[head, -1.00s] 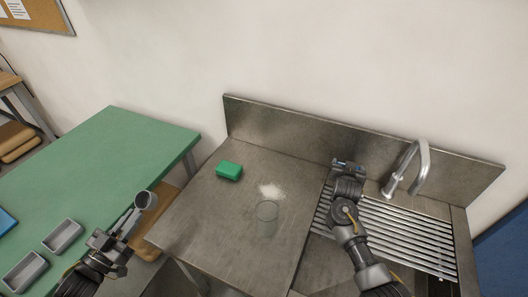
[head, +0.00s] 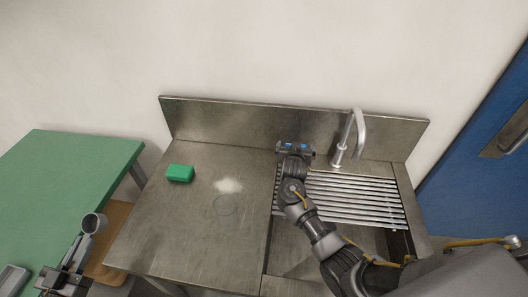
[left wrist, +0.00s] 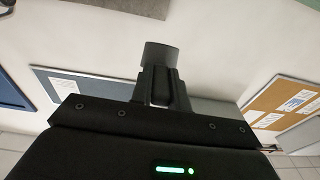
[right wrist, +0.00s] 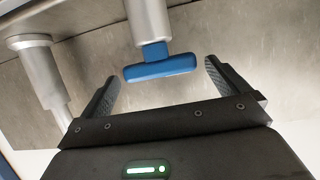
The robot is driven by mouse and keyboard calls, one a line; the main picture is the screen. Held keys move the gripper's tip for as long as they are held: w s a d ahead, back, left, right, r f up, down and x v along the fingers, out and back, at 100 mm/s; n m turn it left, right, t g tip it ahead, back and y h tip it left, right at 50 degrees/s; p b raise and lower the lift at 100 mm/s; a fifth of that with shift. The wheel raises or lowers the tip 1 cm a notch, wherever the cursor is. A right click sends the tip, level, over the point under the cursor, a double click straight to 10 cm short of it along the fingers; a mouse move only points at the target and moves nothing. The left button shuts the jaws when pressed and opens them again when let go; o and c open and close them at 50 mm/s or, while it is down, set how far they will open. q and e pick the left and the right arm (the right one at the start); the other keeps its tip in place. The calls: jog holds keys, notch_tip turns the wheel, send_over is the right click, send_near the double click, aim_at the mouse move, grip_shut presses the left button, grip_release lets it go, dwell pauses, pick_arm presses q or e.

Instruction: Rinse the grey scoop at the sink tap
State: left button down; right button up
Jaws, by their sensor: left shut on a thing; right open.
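The grey scoop (head: 94,223) is at the lower left of the head view, bowl up, beside the green table's edge. My left gripper (head: 78,252) is shut on its handle; the scoop also shows in the left wrist view (left wrist: 160,54). I cannot tell whether anything is in its bowl. The sink tap (head: 357,130) stands at the back of the sink. No water shows. My right gripper (head: 294,147) is open by the backsplash, left of the tap. In the right wrist view, a blue lever (right wrist: 160,68) lies between and just beyond its fingers, apparently untouched.
A slatted drainer (head: 350,198) covers part of the sink. A green table (head: 60,175) with a grey tray (head: 12,279) stands left; a blue door (head: 480,150) is right.

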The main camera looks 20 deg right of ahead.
pick_arm(q)
jog(key=shift+f+b, duration=0.45)
jog(key=shift+f, duration=0.05)
pick_arm(e)
jog(key=v, duration=1.1)
